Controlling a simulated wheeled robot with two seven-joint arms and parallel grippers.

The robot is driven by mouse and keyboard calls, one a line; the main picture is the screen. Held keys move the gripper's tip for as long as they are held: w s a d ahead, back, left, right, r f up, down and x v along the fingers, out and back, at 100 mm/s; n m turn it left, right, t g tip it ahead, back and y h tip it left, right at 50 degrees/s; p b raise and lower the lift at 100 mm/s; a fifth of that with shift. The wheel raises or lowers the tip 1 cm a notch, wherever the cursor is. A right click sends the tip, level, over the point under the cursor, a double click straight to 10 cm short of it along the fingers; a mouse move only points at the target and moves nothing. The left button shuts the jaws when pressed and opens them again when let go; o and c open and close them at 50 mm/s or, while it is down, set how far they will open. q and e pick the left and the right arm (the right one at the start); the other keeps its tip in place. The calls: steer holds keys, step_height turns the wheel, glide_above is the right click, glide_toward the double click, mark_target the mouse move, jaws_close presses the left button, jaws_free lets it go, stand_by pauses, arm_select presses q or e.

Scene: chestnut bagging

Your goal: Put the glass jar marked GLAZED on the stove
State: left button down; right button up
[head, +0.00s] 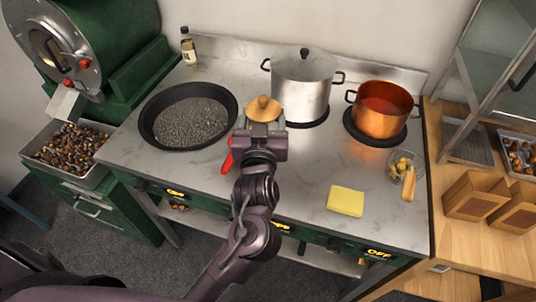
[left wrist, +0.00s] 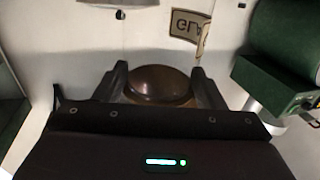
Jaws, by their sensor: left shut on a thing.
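A glass jar with a round wooden lid (head: 263,108) is over the marble stove top (head: 310,158), between the black pan and the steel pot. In the left wrist view its brown lid (left wrist: 160,84) sits between the two fingers. My left gripper (head: 260,132) is shut on this jar and hides most of its body. A cream label (left wrist: 188,30) with dark letters that look like the start of GLAZED shows partly in the left wrist view. Whether the jar's base touches the stove top is hidden. My right gripper is not in view.
A black pan (head: 158,127) of dark grains, a lidded steel pot (head: 300,90) and a copper pot (head: 381,112) stand on the stove. A red object (head: 228,162) is beside the gripper. The front middle is clear.

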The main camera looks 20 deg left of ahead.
arm_select(q)
step_height(320, 180, down, 8)
steer(key=shift+r+p, duration=0.1)
steer(key=shift+p, duration=0.2)
step_height(320, 180, down, 5)
steer(key=shift+c, duration=1.6)
jaws_free()
